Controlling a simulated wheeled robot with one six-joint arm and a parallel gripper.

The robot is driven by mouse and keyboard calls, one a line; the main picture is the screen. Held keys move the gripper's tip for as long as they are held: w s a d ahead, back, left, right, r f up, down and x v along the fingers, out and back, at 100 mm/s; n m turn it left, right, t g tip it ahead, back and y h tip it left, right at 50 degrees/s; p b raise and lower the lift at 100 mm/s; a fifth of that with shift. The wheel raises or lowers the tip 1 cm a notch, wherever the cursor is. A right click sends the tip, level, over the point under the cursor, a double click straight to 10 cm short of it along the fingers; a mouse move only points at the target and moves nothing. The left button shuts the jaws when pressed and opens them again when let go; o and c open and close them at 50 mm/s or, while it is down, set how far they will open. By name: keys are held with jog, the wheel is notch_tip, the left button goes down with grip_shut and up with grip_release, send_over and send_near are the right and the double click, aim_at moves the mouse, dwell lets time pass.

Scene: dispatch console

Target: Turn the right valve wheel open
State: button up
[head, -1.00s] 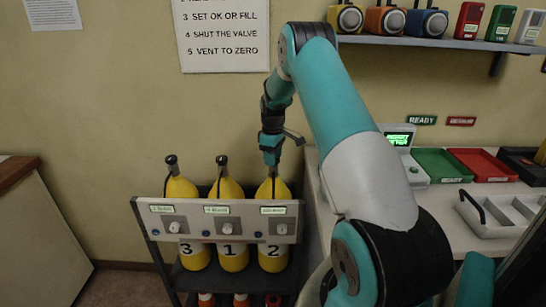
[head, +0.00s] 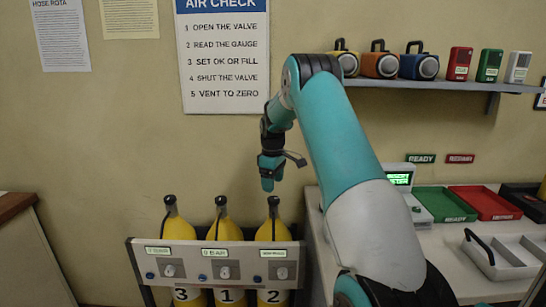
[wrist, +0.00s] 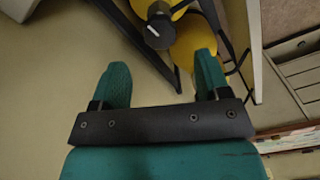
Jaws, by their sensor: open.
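Three yellow cylinders stand in a rack, marked 3, 1 and 2 from left to right. The right cylinder (head: 272,231) is marked 2 and carries a dark valve wheel (head: 273,201) on top. My gripper (head: 268,184) points down just above that wheel, apart from it. In the wrist view its two teal fingers (wrist: 163,72) are spread with nothing gripped. A dark round knob (wrist: 159,26) on a yellow cylinder shows beyond the fingertips; I cannot tell which cylinder it belongs to. How far the wheel is turned cannot be made out.
A grey panel (head: 200,260) with knobs and labels crosses the cylinders' front. A counter with green (head: 444,205) and red (head: 484,203) trays is at right, a shelf (head: 440,84) above it. An air check sign (head: 225,60) hangs behind. Wall space left of my gripper is clear.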

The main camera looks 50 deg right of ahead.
aim_at(272, 198)
notch_tip(272, 198, up, 12)
jog(key=shift+f+b, duration=0.25)
jog(key=shift+b, duration=0.2)
jog(key=shift+a, duration=0.1)
jog(key=s+a+r+n+t+y, duration=0.1)
jog(key=s+a+r, duration=0.1)
jog(key=a, duration=1.1)
jog(key=s+a+r+n, duration=0.1)
jog(key=s+a, duration=0.1)
jog(key=a, duration=1.1)
jog(key=s+a+f+n+g+y, duration=0.1)
jog(key=s+a+f+y, duration=0.2)
jog(key=s+a, duration=1.7)
jog(key=s, duration=0.4)
